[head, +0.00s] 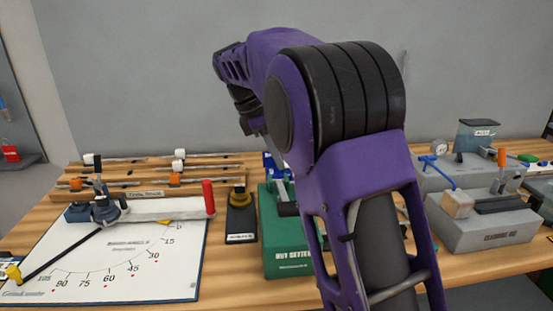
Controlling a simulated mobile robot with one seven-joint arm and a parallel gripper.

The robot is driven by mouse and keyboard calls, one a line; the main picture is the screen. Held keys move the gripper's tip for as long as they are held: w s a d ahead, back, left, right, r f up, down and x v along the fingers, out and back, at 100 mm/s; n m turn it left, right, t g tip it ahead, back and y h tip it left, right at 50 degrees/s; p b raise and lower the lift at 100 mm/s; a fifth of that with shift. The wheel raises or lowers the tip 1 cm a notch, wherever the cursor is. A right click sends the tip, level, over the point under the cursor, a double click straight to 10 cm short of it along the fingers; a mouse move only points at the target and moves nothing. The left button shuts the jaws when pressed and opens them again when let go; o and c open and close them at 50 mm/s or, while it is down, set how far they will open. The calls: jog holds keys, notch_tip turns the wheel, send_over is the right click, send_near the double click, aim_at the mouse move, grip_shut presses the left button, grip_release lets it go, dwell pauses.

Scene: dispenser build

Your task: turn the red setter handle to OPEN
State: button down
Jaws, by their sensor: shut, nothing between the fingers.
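A green box (279,247) lettered "NUT SETTER" stands on the bench at the middle, partly covered by my purple arm. A setter handle cannot be made out on it; much of its top and right side is hidden. A red upright grip (208,197) shows left of the box, at the end of a pale bar (160,209) over the angle board; I cannot tell whether it belongs to the setter. No OPEN mark is readable. My forearm reaches back and its dark wrist points down behind the elbow; my gripper's fingers do not show.
The white angle board (120,265) fills the left front. Wooden racks (140,192) lie behind. A grey fixture (483,231) and a blue-topped container (478,134) stand at the right.

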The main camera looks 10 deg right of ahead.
aim_at(288, 180)
jog(key=b+x, duration=0.1)
jog(key=x, duration=0.5)
jog(key=shift+d+f, duration=0.15)
jog(key=shift+f, duration=0.15)
